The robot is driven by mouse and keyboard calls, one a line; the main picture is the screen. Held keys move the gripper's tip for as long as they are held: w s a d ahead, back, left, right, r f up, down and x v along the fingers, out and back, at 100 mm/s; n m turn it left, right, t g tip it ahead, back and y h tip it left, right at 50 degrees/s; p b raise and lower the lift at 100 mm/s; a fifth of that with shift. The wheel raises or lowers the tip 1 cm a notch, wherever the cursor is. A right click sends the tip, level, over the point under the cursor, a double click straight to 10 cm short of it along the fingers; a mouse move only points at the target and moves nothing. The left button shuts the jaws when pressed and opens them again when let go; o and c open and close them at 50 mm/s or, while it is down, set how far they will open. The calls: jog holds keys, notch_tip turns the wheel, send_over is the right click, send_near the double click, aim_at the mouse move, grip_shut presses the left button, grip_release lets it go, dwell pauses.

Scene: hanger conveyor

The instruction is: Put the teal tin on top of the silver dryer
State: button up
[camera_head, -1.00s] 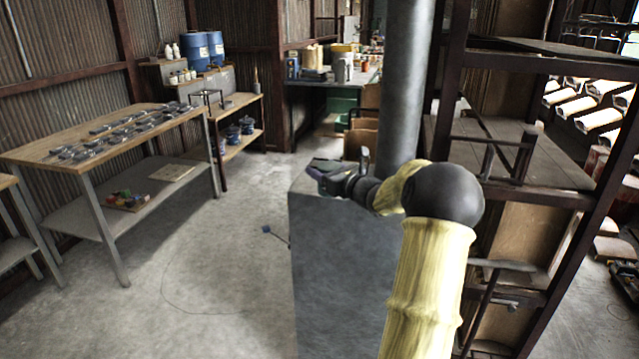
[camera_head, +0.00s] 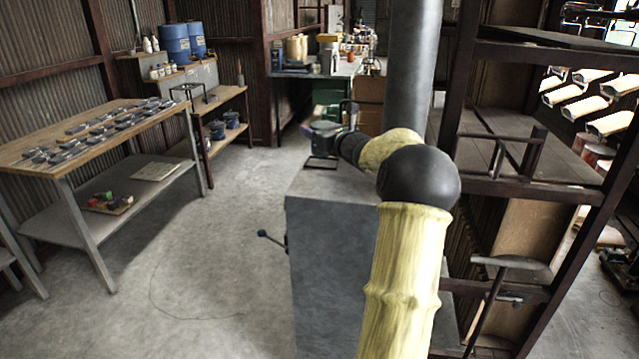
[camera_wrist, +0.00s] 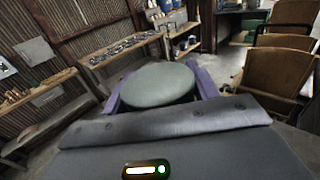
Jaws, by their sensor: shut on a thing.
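The teal tin, a round dull grey-green disc from above (camera_wrist: 158,84), sits between the purple fingers of my gripper (camera_wrist: 160,88) in the wrist view. My gripper is shut on it, with a finger on each side. In the head view my gripper (camera_head: 318,130) is at the far end of my arm, appearing above the far left edge of a tall grey metal cabinet, which seems to be the silver dryer (camera_head: 335,250). The tin is small and hard to make out there. My arm hides part of the cabinet's top.
A thick grey pipe (camera_head: 408,70) rises behind the cabinet. A brown shelf rack (camera_head: 540,190) stands close on the right. A lever (camera_head: 270,238) sticks out from the cabinet's left side. A workbench (camera_head: 75,145) with metal parts stands left; the floor between is clear.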

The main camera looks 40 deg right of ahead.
jog(key=shift+w+a+f, duration=0.1)
jog(key=shift+a+f, duration=0.05)
jog(key=shift+f, duration=2.35)
jog(key=shift+f+b, duration=0.3)
jog(key=shift+f, duration=2.2)
jog(key=shift+f, duration=0.1)
jog(key=o, duration=1.2)
jog(key=s, duration=0.4)
jog(key=s+b, duration=0.1)
jog(key=s, duration=0.3)
jog(key=s+a, duration=0.1)
jog(key=s, duration=0.3)
jog(key=shift+b, duration=0.35)
